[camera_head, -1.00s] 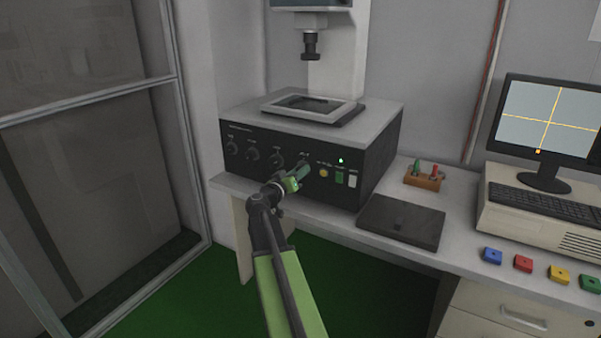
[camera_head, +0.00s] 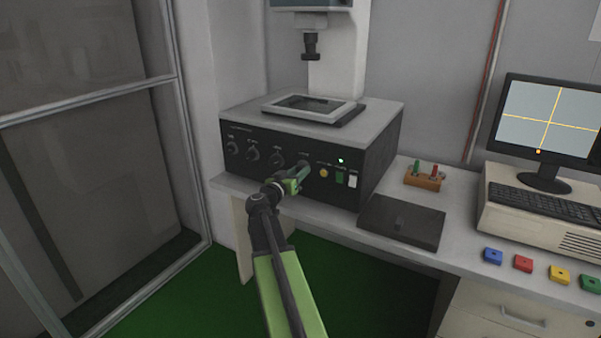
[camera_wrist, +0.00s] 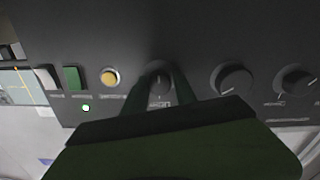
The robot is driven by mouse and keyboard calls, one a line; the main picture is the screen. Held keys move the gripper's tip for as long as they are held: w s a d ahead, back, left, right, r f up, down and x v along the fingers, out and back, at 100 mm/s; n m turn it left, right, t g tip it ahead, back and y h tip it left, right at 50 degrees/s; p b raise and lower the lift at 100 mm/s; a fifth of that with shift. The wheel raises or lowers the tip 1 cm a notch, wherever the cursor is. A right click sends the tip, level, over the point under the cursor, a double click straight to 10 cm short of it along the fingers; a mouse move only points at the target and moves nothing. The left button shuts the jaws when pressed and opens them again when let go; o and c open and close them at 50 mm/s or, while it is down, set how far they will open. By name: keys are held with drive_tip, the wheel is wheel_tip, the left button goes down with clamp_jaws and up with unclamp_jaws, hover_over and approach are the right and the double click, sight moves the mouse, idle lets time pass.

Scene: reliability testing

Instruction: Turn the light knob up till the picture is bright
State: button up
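The black instrument box (camera_head: 285,188) has a row of dark knobs on its front. The rightmost knob (camera_wrist: 160,88), beside the yellow button (camera_wrist: 110,77), is between the fingers of my gripper (camera_wrist: 163,80); they look closed against its sides. In the head view my gripper (camera_head: 302,172) reaches this knob from the front and covers most of it. The knob's label is not readable. The monitor (camera_head: 545,118) shows a pale grey-blue picture with a yellow cross and an orange mark at its lower edge.
Other knobs (camera_wrist: 232,79) stand beside the gripped one. A green switch (camera_head: 339,177), a white switch (camera_head: 352,181) and a lit green lamp (camera_head: 340,161) are at the right. A dark flat pad (camera_head: 402,222) lies on the desk in front.

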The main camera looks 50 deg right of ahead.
drive_tip(key=o, duration=0.4)
drive_tip(key=v, duration=1.7)
drive_tip(key=shift+a, duration=0.25)
